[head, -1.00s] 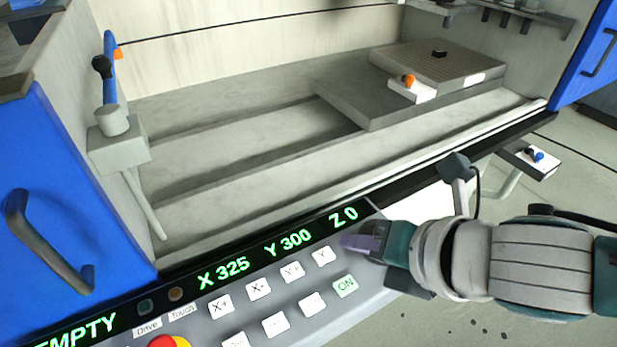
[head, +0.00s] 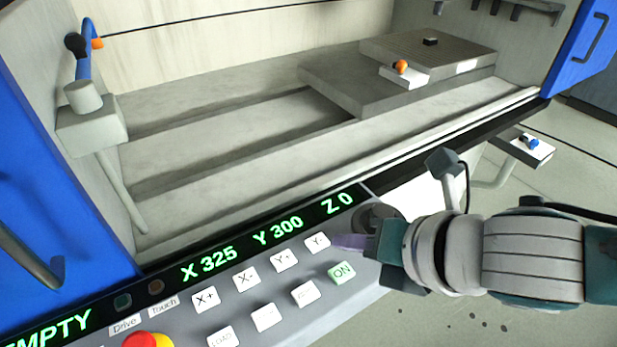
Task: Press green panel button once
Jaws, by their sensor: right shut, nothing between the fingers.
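The green panel button (head: 342,272), marked ON, sits at the right end of the control panel (head: 290,322), below the display strip. My right gripper (head: 338,243) comes in from the right with its fingers shut and empty. Its purple fingertips are just above the green button in the picture, beside the Y- button (head: 317,243). I cannot tell whether the fingertips touch the panel. The green button's face is in clear view. My left gripper is not in view.
A red and yellow knob (head: 148,340) is at the panel's lower left. White keys, such as X+ (head: 206,298), lie left of the green button. The display (head: 250,243) reads X 325, Y 300, Z 0. The machine's work bed (head: 230,150) is behind the panel.

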